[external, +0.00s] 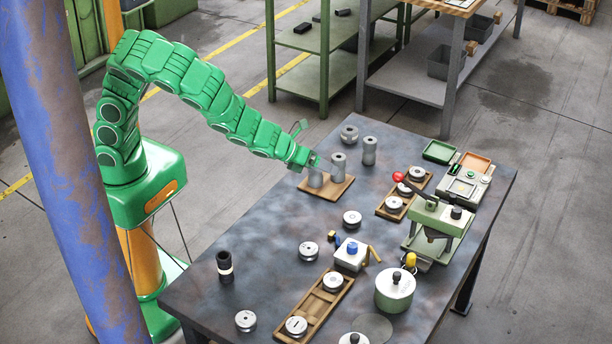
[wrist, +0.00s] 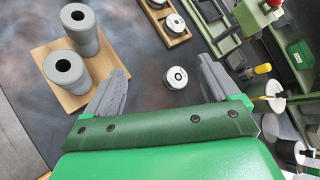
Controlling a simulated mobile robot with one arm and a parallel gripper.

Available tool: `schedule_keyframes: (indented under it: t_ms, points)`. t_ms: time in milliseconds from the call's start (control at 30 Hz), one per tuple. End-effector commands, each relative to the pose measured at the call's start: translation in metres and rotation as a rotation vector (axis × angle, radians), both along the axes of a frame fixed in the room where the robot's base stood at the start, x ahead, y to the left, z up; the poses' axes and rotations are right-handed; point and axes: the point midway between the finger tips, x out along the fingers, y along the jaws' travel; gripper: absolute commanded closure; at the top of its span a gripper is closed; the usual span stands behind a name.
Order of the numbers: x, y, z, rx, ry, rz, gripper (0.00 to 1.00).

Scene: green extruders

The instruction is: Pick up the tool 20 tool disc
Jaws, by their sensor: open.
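Several silver tool discs sit on the dark table (external: 275,222); no number on them is readable, so I cannot tell which is tool 20. In the wrist view one loose disc (wrist: 176,77) lies flat on the table, seen between my fingers and below them. It looks like the loose disc (external: 352,218) near the table's middle. Other loose discs (external: 308,251) (external: 246,320) lie nearer the front. My gripper (external: 312,160) (wrist: 164,64) is open and empty, above the table near the grey cylinders.
Hollow grey cylinders (external: 338,164) (wrist: 72,68) stand on and behind a wooden board (external: 340,190) close to my gripper. Wooden trays (external: 318,301) (external: 392,208) hold more discs. A green press (external: 437,222), a lidded pot (external: 394,291) and a blue-knobbed block (external: 350,257) crowd the right side.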

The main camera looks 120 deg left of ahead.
Motion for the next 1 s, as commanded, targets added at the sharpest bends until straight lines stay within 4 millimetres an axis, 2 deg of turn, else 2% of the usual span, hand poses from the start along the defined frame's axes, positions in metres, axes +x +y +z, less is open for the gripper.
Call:
schedule_keyframes:
  t_ms: [267,633,800,1000]
  points:
    - [0.022,0.009,-0.041,0.232,0.058,-0.285,0.11]
    - [0.039,-0.009,-0.093,0.517,0.077,-0.640,0.11]
    - [0.041,-0.017,-0.104,0.586,0.070,-0.721,0.11]
    - [0.045,-0.019,-0.106,0.609,0.064,-0.746,0.11]
